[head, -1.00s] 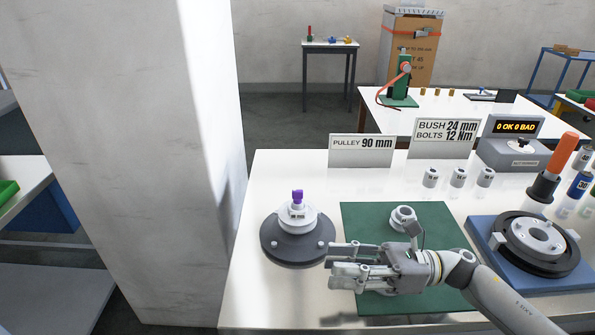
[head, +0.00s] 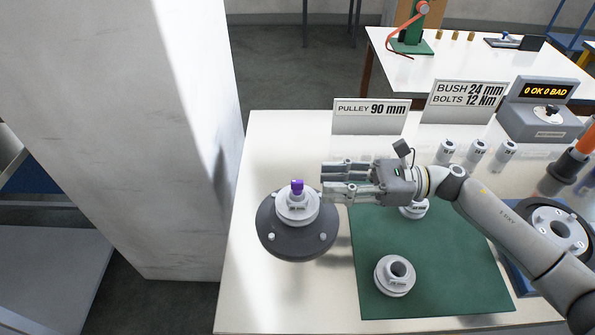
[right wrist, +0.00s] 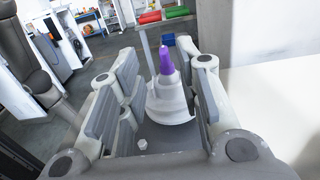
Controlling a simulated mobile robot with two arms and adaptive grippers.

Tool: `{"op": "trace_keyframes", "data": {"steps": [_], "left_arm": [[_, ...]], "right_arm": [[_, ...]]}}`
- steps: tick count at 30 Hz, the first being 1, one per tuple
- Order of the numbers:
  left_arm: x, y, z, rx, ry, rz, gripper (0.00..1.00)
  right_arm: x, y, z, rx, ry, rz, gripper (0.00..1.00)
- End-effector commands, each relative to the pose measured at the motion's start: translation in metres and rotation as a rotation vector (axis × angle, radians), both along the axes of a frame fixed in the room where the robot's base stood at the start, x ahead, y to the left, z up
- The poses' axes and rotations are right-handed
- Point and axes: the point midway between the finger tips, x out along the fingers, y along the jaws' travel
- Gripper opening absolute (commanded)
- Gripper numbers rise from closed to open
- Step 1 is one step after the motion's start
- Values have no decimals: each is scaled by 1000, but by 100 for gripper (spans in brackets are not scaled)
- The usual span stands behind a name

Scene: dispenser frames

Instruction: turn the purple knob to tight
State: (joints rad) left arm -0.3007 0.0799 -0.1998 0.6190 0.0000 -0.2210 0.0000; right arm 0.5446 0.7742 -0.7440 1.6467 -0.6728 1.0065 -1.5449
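The purple knob (head: 297,187) stands upright on top of a light grey stepped hub (head: 298,207), which sits on a dark round base (head: 272,222) at the left of the white table. My right gripper (head: 326,182) is just to the right of the knob, fingers pointing left towards it. In the right wrist view the purple knob (right wrist: 166,61) shows beyond and between the spread fingers (right wrist: 163,80), with nothing held. Whether the fingertips reach around the knob is not clear, but in the head view they look apart from it. My left gripper is not in view.
A green mat (head: 440,275) holds a loose grey hub (head: 395,275) and another (head: 415,209) partly under my right arm. Signs, small grey cylinders (head: 476,152) and a counter box (head: 540,108) stand at the back. A pale pillar (head: 165,140) rises left of the table.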

Motion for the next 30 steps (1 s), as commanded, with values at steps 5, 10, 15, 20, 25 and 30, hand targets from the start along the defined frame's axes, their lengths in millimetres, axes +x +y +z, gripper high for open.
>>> {"op": "trace_keyframes", "data": {"steps": [5,10,15,20,25,30], "left_arm": [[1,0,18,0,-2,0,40],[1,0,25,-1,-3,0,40],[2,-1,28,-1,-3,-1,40],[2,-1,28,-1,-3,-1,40],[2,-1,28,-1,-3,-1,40],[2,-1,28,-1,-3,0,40]], "right_arm": [[0,36,5,2,1,2,32],[0,60,3,1,1,0,32],[0,71,1,1,2,-1,32],[0,72,0,0,1,-2,32],[0,72,0,0,1,-1,26],[0,72,0,0,1,-1,4]]}}
